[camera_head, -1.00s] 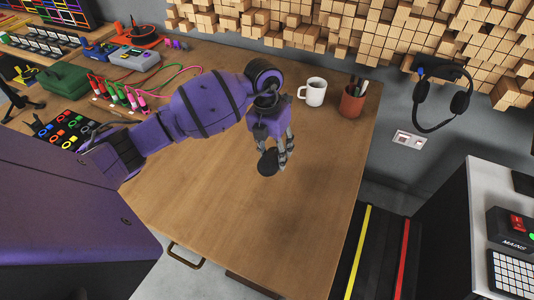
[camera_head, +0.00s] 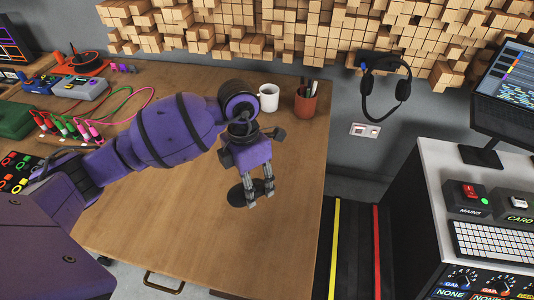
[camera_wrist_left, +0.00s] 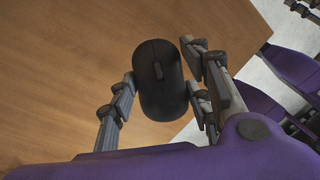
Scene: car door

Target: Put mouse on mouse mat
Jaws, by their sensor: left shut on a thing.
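The dark mouse (camera_head: 237,196) is held in my left gripper (camera_head: 258,198), above the right part of the wooden table. In the left wrist view the black mouse (camera_wrist_left: 159,100), with its scroll wheel showing, sits between the fingers of my left gripper (camera_wrist_left: 160,75), which is shut on it. I cannot make out a mouse mat in any view. My right gripper does not show in the head view.
A white mug (camera_head: 268,98) and a brown pen pot (camera_head: 305,102) stand at the table's back right. A white console (camera_head: 437,190) with a keyboard (camera_head: 497,240) and a monitor (camera_head: 508,90) stands right, across a floor gap. The table's (camera_head: 200,245) front is clear.

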